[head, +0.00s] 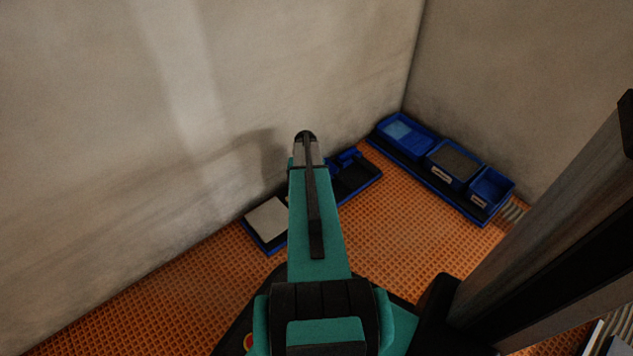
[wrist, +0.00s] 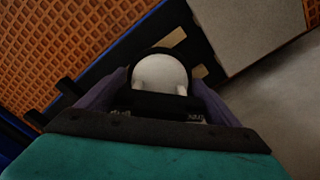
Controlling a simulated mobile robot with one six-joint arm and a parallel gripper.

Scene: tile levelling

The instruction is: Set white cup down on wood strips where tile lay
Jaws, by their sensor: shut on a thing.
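My gripper (wrist: 160,88) is shut on a white cup (wrist: 160,66), which shows as a round pale shape between the two fingers in the wrist view. Two short tan wood strips (wrist: 175,38) (wrist: 198,71) lie on a dark base just beyond and to the right of the cup. I cannot tell whether the cup touches anything below it. A pale grey tile (wrist: 250,28) lies to the right of the strips. In the head view the tile (head: 267,219) is at the left end of a blue-edged tray, and my arm hides the cup and strips.
A blue rack with bins (head: 455,162) stands along the right wall; one bin holds grey material. A blue piece (head: 348,157) sits at the tray's right part. Plaster walls (head: 150,120) rise close behind the tray. Orange grid floor (head: 400,235) is clear between tray and rack.

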